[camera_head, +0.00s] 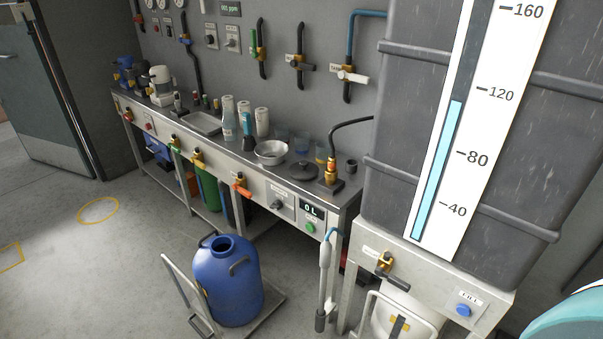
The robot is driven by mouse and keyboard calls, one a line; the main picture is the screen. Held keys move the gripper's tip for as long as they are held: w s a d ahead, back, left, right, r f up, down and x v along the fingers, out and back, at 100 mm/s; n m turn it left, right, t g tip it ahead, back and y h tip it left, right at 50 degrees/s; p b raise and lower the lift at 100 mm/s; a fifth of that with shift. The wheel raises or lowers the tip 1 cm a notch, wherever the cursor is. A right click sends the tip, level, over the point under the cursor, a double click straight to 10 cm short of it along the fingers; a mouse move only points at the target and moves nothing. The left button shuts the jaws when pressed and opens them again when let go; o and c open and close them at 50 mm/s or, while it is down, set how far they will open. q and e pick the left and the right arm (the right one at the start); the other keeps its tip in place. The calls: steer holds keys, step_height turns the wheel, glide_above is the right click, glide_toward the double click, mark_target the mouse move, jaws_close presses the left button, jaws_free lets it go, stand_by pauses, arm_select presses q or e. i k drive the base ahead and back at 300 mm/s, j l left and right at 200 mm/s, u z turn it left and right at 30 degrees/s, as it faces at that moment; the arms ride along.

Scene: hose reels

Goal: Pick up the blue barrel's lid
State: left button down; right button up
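The blue barrel (230,285) stands upright on a flat cart (265,308) on the floor at lower centre. Its round top opening is uncovered and shows dark inside. A dark round lid with a small knob (303,171) lies flat on the steel bench, right of a metal bowl (271,153). I cannot tell for sure that it belongs to the blue barrel. Neither of my grippers shows in the head view.
The long bench runs along the wall, holding bottles, cups and a brass valve (331,172). A big grey tank with a level scale (450,150) fills the right side. A nozzle (324,255) hangs near the bench's end. The floor left of the cart is clear.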

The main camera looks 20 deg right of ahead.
mark_target(303, 170)
steer(key=i+j+z, duration=0.15)
steer(key=i, duration=0.4)
steer(key=i+j+z, duration=0.15)
steer(key=i, duration=0.45)
